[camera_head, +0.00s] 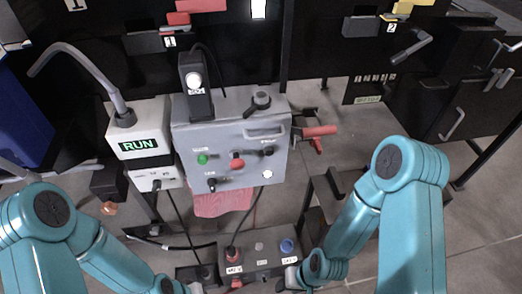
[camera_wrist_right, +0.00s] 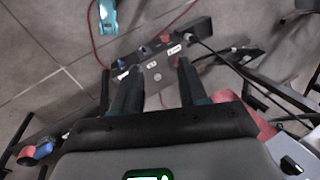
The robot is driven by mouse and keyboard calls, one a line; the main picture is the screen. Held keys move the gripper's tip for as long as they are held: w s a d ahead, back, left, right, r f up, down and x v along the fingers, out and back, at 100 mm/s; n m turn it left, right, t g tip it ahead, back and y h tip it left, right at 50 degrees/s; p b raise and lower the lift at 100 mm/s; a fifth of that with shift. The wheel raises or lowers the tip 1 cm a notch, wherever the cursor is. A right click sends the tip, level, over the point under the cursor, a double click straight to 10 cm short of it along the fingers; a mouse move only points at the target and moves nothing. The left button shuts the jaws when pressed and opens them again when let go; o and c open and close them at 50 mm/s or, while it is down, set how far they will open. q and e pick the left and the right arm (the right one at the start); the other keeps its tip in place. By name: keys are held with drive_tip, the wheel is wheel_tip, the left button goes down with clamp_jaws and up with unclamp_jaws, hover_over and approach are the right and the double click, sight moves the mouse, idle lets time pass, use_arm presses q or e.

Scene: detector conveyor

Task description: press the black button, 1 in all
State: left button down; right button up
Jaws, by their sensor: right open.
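A low dark control box (camera_head: 258,262) stands at the bottom middle of the head view. My right gripper (camera_head: 291,276) is at the box's right end, partly cut off by the frame's lower edge. In the right wrist view my right gripper (camera_wrist_right: 159,66) is open and empty, its fingers apart with the same box (camera_wrist_right: 148,56) beyond and between them. My left gripper (camera_head: 190,288) is at the bottom edge, mostly out of frame.
A grey panel (camera_head: 220,135) with a green button (camera_head: 203,158), a red knob (camera_head: 237,162) and black knobs stands behind. A white RUN unit (camera_head: 140,141) is at its left. Cables run down to the box. A red-handled lever (camera_head: 319,131) sticks out right of the panel.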

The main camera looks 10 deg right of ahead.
drive_tip(key=shift+w+a, duration=0.1)
drive_tip(key=shift+a, duration=0.1)
clamp_jaws()
drive_tip(key=shift+d, duration=0.15)
idle(1.4)
